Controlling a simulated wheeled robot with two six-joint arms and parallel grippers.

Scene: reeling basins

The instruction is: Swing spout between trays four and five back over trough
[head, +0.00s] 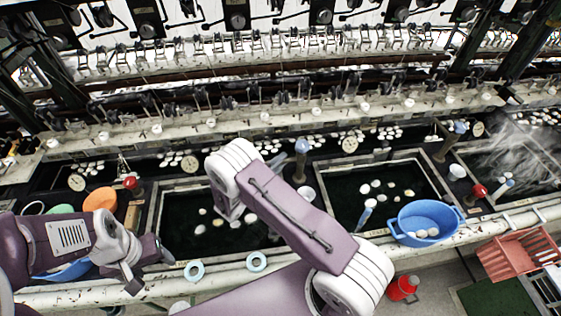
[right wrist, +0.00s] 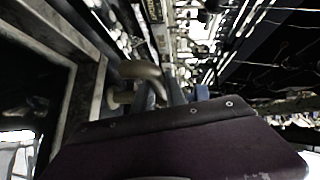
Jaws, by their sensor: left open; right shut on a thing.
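A tan spout post with a blue knob (head: 302,147) stands between two dark water basins, the left one (head: 190,238) and the right one (head: 385,168). Behind them runs the long dark trough (head: 225,160) with floating white cocoons. My left gripper (head: 152,268) is open and empty, near the front rim at left.
A blue tub (head: 425,222) sits on the front ledge at right. Another blue-knobbed post (head: 460,128) stands right, near steam (head: 510,145). An orange bowl (head: 100,200) is at left.

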